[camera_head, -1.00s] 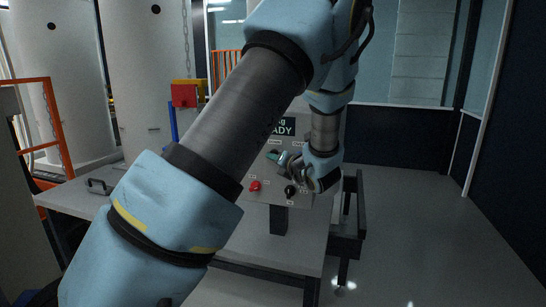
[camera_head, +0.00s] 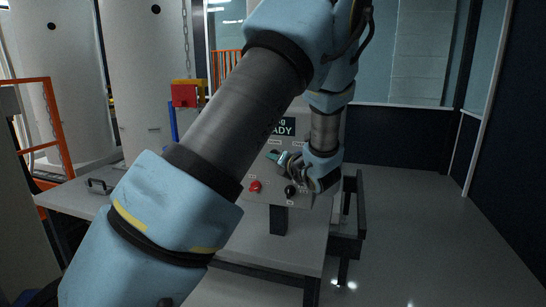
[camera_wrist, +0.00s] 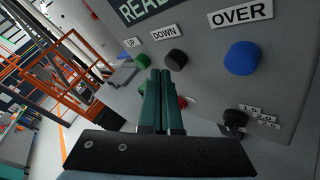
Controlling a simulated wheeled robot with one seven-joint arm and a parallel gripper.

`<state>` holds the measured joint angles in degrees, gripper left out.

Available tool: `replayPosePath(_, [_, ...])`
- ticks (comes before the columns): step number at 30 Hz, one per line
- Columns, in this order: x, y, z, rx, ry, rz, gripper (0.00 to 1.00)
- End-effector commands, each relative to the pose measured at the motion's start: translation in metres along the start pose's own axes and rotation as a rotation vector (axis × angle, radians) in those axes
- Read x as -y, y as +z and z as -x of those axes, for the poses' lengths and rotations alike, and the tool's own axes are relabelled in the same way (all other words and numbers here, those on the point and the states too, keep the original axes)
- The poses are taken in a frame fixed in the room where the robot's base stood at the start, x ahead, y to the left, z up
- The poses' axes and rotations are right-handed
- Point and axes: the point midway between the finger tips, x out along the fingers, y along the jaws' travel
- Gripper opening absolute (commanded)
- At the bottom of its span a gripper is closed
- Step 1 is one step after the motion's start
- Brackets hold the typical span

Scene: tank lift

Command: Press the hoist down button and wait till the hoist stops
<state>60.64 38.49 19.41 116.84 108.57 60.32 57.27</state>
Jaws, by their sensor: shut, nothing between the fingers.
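The grey control panel (camera_wrist: 205,40) fills much of the wrist view and is partly behind my arm in the head view (camera_head: 262,200). Its black button (camera_wrist: 176,59) is under the DOWN label (camera_wrist: 163,33). A green button (camera_wrist: 143,61) is under the UP label, and a blue button (camera_wrist: 242,58) is under OVER. My gripper (camera_wrist: 160,74) is shut and empty, its green fingers pointing at the panel just below the UP and DOWN buttons. I cannot tell whether the fingertips touch either button. The gripper also shows in the head view (camera_head: 275,156).
A red button (camera_head: 255,186) and a black knob (camera_head: 291,190) sit lower on the panel. The panel stands on a grey table (camera_head: 250,247). White tanks (camera_head: 155,80), a hanging chain (camera_head: 187,40) and orange railings (camera_head: 55,125) are at the left. The floor at right is clear.

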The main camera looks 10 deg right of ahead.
Motion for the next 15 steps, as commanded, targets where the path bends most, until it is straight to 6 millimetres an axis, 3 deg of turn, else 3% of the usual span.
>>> replayPosePath(15, [0.0044,0.0045,-0.0062,0.0,0.0,0.0,0.0])
